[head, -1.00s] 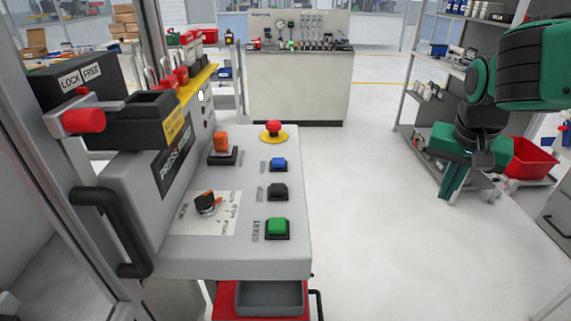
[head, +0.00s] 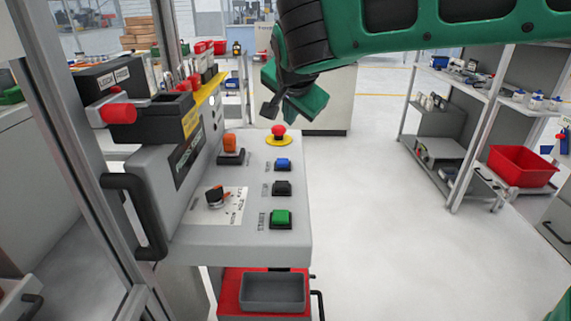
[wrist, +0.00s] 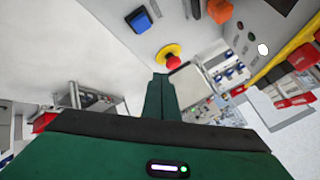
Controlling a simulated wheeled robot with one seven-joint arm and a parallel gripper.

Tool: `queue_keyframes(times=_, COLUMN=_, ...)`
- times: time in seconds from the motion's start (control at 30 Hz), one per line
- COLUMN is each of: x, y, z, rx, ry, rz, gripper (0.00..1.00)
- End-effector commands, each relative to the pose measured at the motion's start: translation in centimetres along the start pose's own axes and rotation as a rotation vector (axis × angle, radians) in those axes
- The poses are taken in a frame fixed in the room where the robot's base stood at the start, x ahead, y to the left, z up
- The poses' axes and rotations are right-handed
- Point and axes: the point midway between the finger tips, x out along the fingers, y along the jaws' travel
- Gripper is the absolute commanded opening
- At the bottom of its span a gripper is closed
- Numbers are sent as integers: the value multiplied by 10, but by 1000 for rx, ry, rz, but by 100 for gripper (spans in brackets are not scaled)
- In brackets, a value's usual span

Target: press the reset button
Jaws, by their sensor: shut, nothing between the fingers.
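The control panel (head: 250,235) has a column of square buttons on its sloped top: blue (head: 283,165), black (head: 282,188) and green (head: 281,218). Their side labels are too small to read surely, so I cannot confirm which says reset. The blue button also shows in the wrist view (wrist: 140,19), near the top. A red mushroom button (head: 278,131) on a yellow disc sits behind the blue one. My gripper (head: 300,103) is shut and empty, above the panel's far end. In the wrist view its closed fingers (wrist: 161,82) appear just below the red mushroom button.
An orange switch (head: 230,143) and a rotary selector (head: 215,196) are on the panel's left. A black handle (head: 135,215) and a metal post stand at its left edge. A grey tray (head: 272,291) is below. Open floor lies to the right, before shelves with a red bin (head: 522,166).

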Motion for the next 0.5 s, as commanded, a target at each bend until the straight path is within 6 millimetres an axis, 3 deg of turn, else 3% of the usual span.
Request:
queue_keyframes(times=0.17, x=-2, y=-15, z=9, rx=14, ry=0, rz=-27, gripper=0)
queue_keyframes(times=0.5, x=-2, y=-15, z=8, rx=18, ry=2, rz=-27, gripper=0)
